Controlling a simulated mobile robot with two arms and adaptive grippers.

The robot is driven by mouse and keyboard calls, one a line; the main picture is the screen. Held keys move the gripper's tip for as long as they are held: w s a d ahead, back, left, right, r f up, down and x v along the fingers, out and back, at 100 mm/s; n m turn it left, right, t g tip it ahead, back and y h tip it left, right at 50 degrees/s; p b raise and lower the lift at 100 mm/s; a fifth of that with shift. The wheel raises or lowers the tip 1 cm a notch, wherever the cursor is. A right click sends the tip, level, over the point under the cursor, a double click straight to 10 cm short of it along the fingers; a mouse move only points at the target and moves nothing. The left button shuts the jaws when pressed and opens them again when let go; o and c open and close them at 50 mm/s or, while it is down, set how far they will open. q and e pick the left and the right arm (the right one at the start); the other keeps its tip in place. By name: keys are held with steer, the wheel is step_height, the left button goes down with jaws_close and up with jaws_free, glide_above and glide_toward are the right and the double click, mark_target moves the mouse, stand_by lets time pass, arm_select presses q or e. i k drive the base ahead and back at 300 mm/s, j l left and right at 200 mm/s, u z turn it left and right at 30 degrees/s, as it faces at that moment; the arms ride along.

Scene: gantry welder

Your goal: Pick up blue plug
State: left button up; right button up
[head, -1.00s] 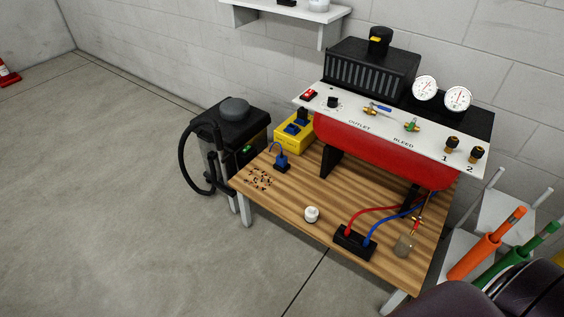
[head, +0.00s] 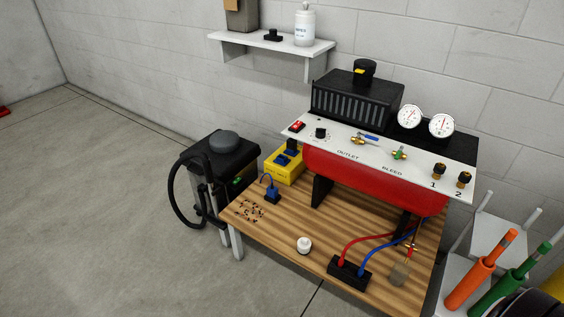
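The blue plug (head: 272,194) stands on the left part of the wooden workbench (head: 330,235), on or in a small black base; I cannot tell which. A thin blue cord loops up from it toward the yellow box (head: 284,168), which has blue sockets or plugs on top. Small dark bits lie on the bench just in front of the plug. Neither of my grippers is in view.
A red tank with a white panel (head: 374,151) and gauges stands on the bench. A white knob (head: 304,245) and a black block (head: 349,272) with red and blue leads sit in front.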

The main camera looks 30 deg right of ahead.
mark_target(273, 192)
steer(key=i+j+z, duration=0.2)
steer(key=i+j, duration=0.15)
steer(key=i+j+z, duration=0.15)
steer(key=i+j, duration=0.2)
steer(key=j, duration=0.2)
